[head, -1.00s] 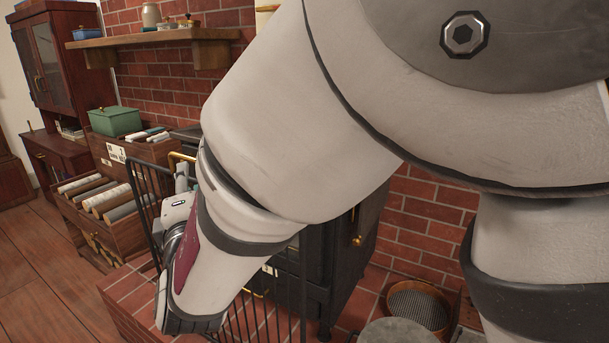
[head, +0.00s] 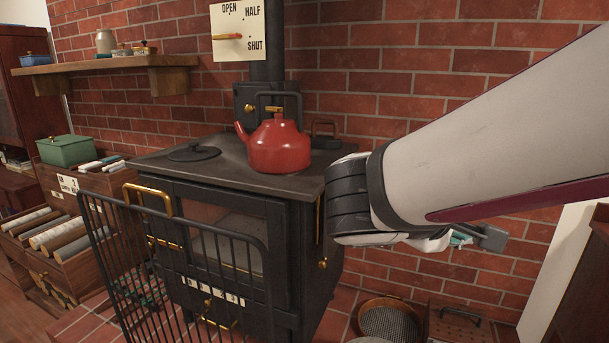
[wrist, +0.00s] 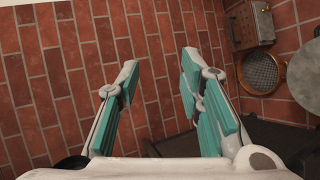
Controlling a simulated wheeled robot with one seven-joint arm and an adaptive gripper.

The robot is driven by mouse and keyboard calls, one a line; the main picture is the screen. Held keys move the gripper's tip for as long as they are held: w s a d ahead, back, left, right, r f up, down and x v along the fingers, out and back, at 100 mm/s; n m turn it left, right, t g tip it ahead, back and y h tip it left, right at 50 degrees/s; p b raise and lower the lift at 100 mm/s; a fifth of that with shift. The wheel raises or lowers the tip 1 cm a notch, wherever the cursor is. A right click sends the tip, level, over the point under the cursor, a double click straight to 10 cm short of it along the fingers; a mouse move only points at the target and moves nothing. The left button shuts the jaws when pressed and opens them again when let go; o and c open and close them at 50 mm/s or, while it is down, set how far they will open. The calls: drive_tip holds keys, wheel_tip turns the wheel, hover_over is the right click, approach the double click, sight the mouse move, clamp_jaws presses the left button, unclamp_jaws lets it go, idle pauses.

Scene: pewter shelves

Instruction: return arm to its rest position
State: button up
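My arm reaches in from the right edge of the head view, in front of the brick wall. My gripper shows only in part there, as a grey and teal piece below and right of the wrist. In the wrist view my gripper (wrist: 158,92) has its two teal-padded fingers apart, with only brick wall between them. It is open and holds nothing. In the head view my wrist is close to the right edge of the black stove (head: 225,215); I cannot tell whether they touch.
A red kettle (head: 279,147) stands on the stove, left of my wrist. A black fire guard (head: 182,268) stands in front. A round sieve (head: 393,320) and a metal box (head: 459,325) are low at the right. A wooden shelf (head: 120,68) is on the wall.

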drive_tip(key=s+d+f+m+g+y, duration=0.25)
drive_tip(key=s+d+g, duration=0.2)
drive_tip(key=s, duration=0.55)
drive_tip(key=s+a+f+m+g+y, duration=0.1)
drive_tip(key=s+a+f+m+y, duration=0.25)
drive_tip(key=s, duration=0.35)
drive_tip(key=s+a+f+m+g+y, duration=0.1)
drive_tip(key=s+a+f+m+y, duration=0.1)
drive_tip(key=s+a+f+y, duration=0.45)
wheel_tip(320, 180, up, 20)
drive_tip(key=s+d+t+h+p, duration=0.1)
drive_tip(key=d+t+p, duration=0.1)
drive_tip(key=p, duration=1.3)
drive_tip(key=shift+n+t+h+p, duration=0.3)
drive_tip(key=shift+t+h+p, duration=0.05)
drive_tip(key=shift+p, duration=0.05)
